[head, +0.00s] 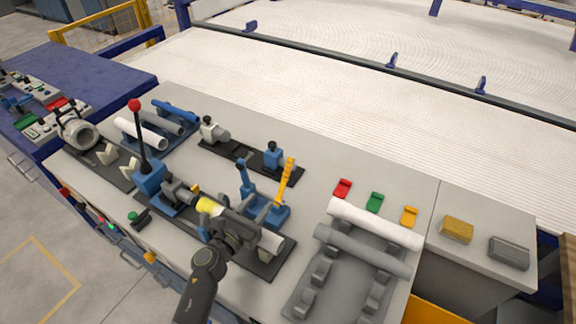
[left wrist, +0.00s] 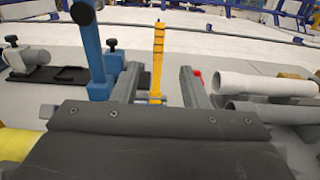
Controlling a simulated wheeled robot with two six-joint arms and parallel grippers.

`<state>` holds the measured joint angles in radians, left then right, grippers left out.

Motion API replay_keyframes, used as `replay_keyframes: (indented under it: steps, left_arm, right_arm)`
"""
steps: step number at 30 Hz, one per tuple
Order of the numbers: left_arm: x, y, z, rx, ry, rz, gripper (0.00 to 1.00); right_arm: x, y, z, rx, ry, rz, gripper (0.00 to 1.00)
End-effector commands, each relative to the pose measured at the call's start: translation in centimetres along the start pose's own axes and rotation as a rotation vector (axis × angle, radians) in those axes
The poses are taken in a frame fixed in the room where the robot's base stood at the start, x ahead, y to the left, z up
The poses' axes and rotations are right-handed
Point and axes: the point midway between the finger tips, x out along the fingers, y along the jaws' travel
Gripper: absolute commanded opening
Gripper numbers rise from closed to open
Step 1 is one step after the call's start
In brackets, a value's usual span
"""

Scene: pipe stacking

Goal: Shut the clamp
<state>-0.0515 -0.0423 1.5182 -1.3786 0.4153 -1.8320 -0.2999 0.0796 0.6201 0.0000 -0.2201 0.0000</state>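The clamp (head: 279,211) is blue with an upright yellow lever (head: 287,177), in the middle of the head view. A blue post with a black knob (left wrist: 92,45) stands left of the lever in the left wrist view. My left gripper (head: 252,217) is beside the clamp, above a pipe with a yellow section (head: 209,206). Its fingers are apart in the left wrist view (left wrist: 158,88), with the yellow lever (left wrist: 157,60) showing between them, seemingly beyond the tips. I cannot tell if they touch it. The clamp's lower part is partly hidden. My right gripper is not in view.
A red-knobbed lever device (head: 150,178) stands left of my gripper. A rack with a white pipe (head: 375,224) and a grey pipe (head: 362,251) lies to the right. Red (head: 342,188), green (head: 375,202) and orange (head: 409,215) pieces lie behind it. Some bare bench shows behind the clamp.

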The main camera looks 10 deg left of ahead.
Motion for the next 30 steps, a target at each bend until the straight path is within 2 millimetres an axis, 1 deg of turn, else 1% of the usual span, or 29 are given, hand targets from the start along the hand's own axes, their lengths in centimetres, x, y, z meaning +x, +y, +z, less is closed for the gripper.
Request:
replay_keyframes:
  steps: [8, 13, 21, 25, 30]
  left_arm:
    - [5.0, 0.0, 0.2, -0.004, -0.002, 0.001, 0.40]
    - [8.2, 0.0, 0.1, -0.005, -0.002, 0.001, 0.40]
    - [13.0, 0.1, -0.1, -0.006, -0.002, 0.002, 0.40]
    - [14.8, 0.1, -0.1, -0.006, -0.002, 0.003, 0.40]
    - [16.1, 0.1, -0.1, -0.005, 0.000, 0.003, 0.40]
  right_arm:
    - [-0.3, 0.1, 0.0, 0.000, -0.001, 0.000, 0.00]
    - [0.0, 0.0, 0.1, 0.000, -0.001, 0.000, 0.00]
    - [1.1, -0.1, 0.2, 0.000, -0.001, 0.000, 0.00]
    - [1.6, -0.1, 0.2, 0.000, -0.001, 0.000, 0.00]
    - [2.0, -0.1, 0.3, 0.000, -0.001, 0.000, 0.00]
